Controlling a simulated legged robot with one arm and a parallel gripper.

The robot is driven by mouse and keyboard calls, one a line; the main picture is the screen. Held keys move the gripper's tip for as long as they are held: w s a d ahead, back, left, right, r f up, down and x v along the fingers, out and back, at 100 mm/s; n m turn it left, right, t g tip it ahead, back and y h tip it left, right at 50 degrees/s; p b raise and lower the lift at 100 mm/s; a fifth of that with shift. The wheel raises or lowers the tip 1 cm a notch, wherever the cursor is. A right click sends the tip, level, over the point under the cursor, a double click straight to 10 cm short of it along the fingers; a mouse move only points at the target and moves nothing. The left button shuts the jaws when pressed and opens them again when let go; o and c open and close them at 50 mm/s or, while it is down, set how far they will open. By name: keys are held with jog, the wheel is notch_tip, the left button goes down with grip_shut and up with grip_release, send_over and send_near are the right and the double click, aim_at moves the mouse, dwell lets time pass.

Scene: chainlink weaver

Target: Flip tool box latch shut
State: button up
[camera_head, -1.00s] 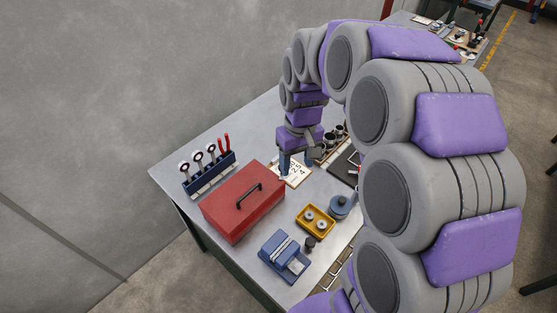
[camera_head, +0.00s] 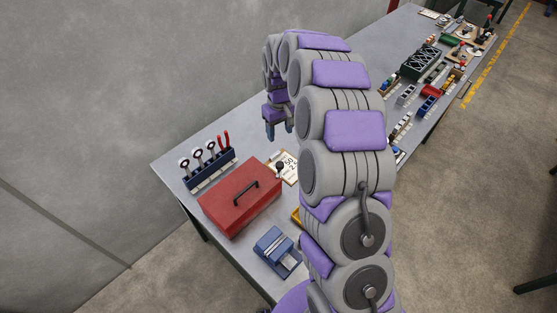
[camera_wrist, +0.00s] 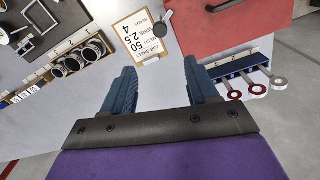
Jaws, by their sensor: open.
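The red tool box (camera_head: 240,198) sits on the table with its lid down and a black handle on top. I cannot tell whether this is the latch, or how the latch stands. My gripper (camera_head: 279,130) is open and empty, above the table behind the box and apart from it. Its two blue fingers (camera_wrist: 161,88) are spread.
A blue rack (camera_head: 210,172) with ring tools and red pliers stands left of the box. A blue vise-like block (camera_head: 278,252) stands in front. A yellow tray (camera_head: 296,217) is mostly hidden by my arm. Other benchwork fills the table's far right.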

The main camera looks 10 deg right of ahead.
aim_at(280, 164)
notch_tip(280, 164, down, 17)
jog(key=shift+r, duration=0.1)
dwell(0.4)
jog(key=shift+c, duration=0.3)
jog(key=c, duration=1)
jog(key=shift+m, duration=3.1)
jog(key=o, duration=1.1)
jog(key=shift+c, duration=0.2)
